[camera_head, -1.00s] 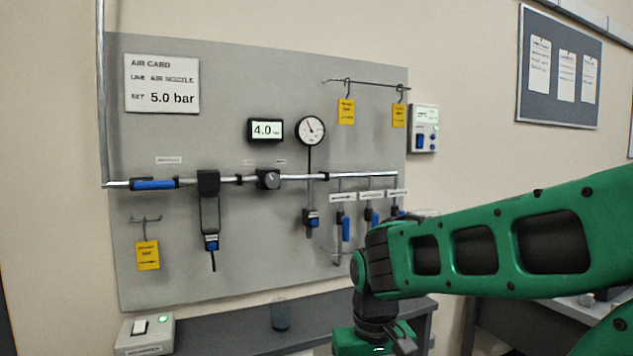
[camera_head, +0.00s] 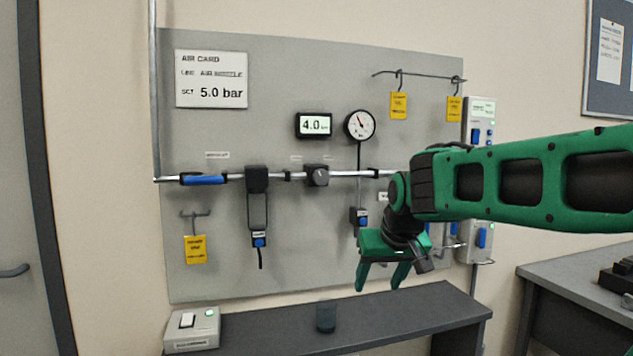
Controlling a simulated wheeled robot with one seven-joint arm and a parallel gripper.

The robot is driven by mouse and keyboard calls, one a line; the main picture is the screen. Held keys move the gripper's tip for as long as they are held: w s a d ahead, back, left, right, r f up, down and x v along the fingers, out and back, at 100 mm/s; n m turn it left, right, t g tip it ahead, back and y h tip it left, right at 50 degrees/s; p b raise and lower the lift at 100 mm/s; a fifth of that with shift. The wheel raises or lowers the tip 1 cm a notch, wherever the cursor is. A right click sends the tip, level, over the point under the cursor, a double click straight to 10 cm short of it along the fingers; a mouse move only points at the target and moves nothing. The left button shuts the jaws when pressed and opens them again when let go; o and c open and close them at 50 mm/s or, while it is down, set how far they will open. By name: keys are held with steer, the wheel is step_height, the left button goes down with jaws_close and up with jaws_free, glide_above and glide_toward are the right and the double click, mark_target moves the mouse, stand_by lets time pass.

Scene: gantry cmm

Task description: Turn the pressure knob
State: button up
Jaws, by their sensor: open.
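The pressure knob (camera_head: 317,176) is a small dark block with a round dial on the silver air pipe, near the middle of the grey panel (camera_head: 310,90). Above it a digital display (camera_head: 314,125) reads 4.0. A round gauge (camera_head: 360,125) sits to the display's right. The air card (camera_head: 211,79) reads SET 5.0 bar. My green gripper (camera_head: 381,287) is open and empty, its fingers pointing down. It is below and to the right of the knob, apart from it. My arm hides part of the panel's right side.
A dark shelf (camera_head: 400,318) runs below the panel, with a dark cup (camera_head: 326,316) on it. A switch box (camera_head: 191,330) stands at the left. Yellow tags (camera_head: 195,250) hang from hooks. A blue-handled valve (camera_head: 203,180) is on the pipe's left.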

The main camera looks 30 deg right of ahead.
steer(key=w+r+n+t+h, duration=0.1)
steer(key=w+r+t, duration=0.3)
steer(key=w+r, duration=0.8)
steer(key=t, duration=0.3)
glide_toward(321, 177)
steer(key=shift+n, duration=0.4)
steer(key=x, duration=0.9)
steer(key=shift+w+d+f, duration=0.15)
steer(key=c, duration=1.1)
steer(key=shift+o, duration=0.2)
